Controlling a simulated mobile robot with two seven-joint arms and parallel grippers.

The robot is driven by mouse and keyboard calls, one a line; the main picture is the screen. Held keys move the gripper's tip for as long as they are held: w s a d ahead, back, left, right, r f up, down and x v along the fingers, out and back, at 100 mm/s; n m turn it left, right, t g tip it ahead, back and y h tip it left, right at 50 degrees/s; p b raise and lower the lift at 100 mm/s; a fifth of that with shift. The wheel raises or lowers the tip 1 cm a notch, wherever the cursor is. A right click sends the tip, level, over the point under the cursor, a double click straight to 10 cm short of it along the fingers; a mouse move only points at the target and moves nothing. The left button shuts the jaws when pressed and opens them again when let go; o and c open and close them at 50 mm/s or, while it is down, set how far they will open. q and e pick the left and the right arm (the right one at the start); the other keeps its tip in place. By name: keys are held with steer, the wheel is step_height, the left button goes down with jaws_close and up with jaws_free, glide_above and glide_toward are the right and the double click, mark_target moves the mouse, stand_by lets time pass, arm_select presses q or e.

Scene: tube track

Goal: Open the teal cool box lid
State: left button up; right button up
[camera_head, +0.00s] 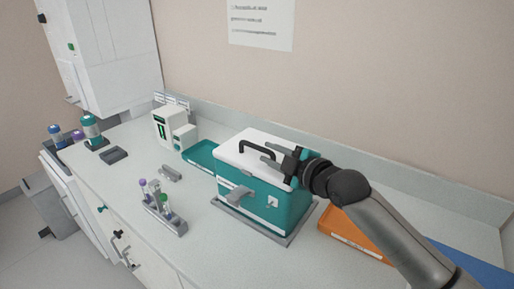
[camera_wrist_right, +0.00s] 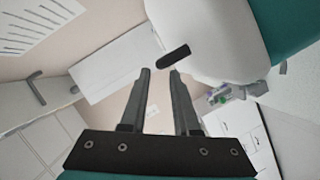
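The teal cool box (camera_head: 245,200) stands on the worktop in the head view. Its white lid (camera_head: 238,146) lies shut on it, with a dark handle (camera_head: 257,148) on top. My right gripper (camera_head: 268,152) is over the right part of the lid, its fingers pointing left at the handle. In the right wrist view the gripper (camera_wrist_right: 160,72) has its fingers apart with nothing between them. The handle (camera_wrist_right: 174,56) shows just beyond the fingertips, and the white lid (camera_wrist_right: 205,35) is at upper right. Whether a finger touches the handle cannot be told. My left gripper is not in view.
The box stands in a grey frame (camera_head: 287,240). An orange tray (camera_head: 350,238) is to its right, a teal tray (camera_head: 201,156) to its left. A tube rack (camera_head: 166,215) stands at front left. A white device (camera_head: 168,128) is behind. The counter in front of the box is clear.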

mark_target(262, 150)
steer(key=shift+x, duration=3.05)
jaws_close()
steer(key=shift+f, duration=0.1)
